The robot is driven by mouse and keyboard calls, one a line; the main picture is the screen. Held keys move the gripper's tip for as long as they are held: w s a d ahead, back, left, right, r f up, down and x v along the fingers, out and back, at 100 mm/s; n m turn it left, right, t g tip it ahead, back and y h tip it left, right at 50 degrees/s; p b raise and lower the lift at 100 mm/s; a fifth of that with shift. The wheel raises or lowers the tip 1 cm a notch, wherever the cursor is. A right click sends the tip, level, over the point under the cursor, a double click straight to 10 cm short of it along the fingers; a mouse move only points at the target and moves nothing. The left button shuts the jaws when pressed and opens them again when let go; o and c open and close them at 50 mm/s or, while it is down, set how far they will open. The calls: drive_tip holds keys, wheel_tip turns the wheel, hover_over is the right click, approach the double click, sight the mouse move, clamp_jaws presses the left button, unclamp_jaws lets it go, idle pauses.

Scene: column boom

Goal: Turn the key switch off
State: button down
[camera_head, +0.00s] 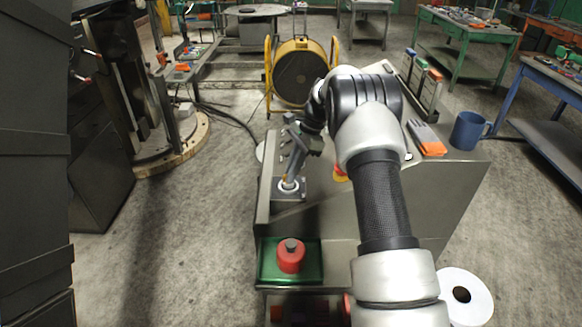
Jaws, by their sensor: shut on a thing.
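The key switch (289,186) shows as a pale ring on a grey plate at the left end of the metal cabinet's sloped top. My gripper (288,177) reaches down to it from above and is shut on its key. The fingers cover most of the key, so which way it is turned cannot be told.
The grey cabinet (330,225) has a partly hidden yellow and red button (340,173) beside my arm. A green tray (270,270) with a red knob-like part (290,257) is in front.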

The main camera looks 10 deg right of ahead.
drive_tip(key=shift+w+n+g+h+p, duration=0.15)
drive_tip(key=shift+n+g+h+p, duration=0.3)
drive_tip(key=shift+n, duration=1.15)
drive_tip(key=c, duration=1.8)
unclamp_jaws()
drive_tip(key=shift+c, duration=0.2)
drive_tip(key=shift+y, duration=0.25)
drive_tip(key=p+v, duration=0.3)
drive_tip(key=v, duration=0.9)
drive_tip(key=shift+w+a, duration=0.1)
drive_tip(key=shift+w, duration=0.05)
